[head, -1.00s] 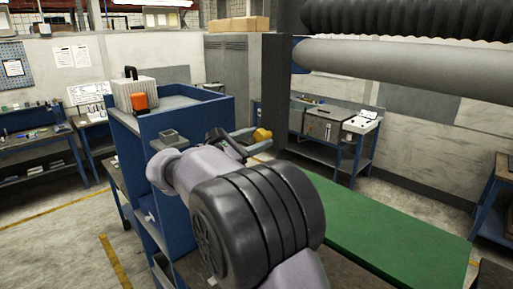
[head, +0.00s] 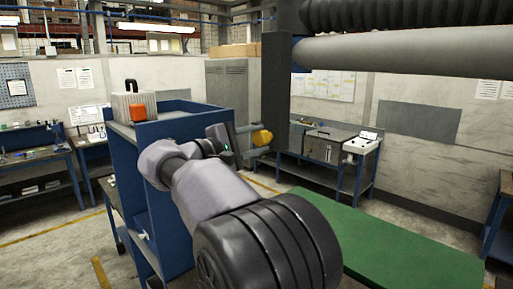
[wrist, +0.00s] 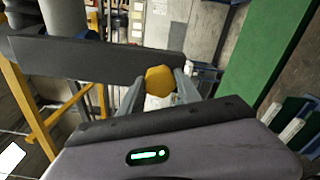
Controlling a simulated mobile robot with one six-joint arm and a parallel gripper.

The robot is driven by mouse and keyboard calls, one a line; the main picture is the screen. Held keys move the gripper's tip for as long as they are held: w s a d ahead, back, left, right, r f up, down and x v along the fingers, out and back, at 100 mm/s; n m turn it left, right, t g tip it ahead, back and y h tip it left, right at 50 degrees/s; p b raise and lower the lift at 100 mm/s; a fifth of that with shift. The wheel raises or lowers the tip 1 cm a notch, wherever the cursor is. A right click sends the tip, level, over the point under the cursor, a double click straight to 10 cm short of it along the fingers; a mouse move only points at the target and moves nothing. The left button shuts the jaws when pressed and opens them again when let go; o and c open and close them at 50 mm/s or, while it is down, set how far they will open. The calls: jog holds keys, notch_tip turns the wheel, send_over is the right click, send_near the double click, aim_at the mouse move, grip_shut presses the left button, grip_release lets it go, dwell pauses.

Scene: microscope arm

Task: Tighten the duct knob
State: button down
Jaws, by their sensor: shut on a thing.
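The yellow duct knob (head: 262,137) sits at the lower left side of the dark upright post (head: 275,85). My gripper (head: 256,139) reaches it from the left and is shut on it. In the wrist view the knob (wrist: 160,78) lies between the two grey fingers of my gripper (wrist: 158,84), which press on its sides near their tips. The post (wrist: 95,60) crosses behind it there. The threads and the joint between knob and post are hidden.
A grey duct (head: 410,52) and a black ribbed hose (head: 400,14) run right from the post's top. A green surface (head: 385,240) lies right of my arm. A blue cabinet (head: 165,150) with an orange-fronted box (head: 137,107) stands left, close to my arm.

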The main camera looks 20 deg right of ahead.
jog(key=shift+m+b, duration=0.35)
jog(key=shift+m, duration=0.15)
dwell(0.3)
jog(key=c, duration=0.8)
grip_release()
jog(key=shift+c, duration=0.2)
jog(key=v, duration=1.7)
jog(key=shift+a, duration=0.2)
jog(key=shift+s, duration=0.1)
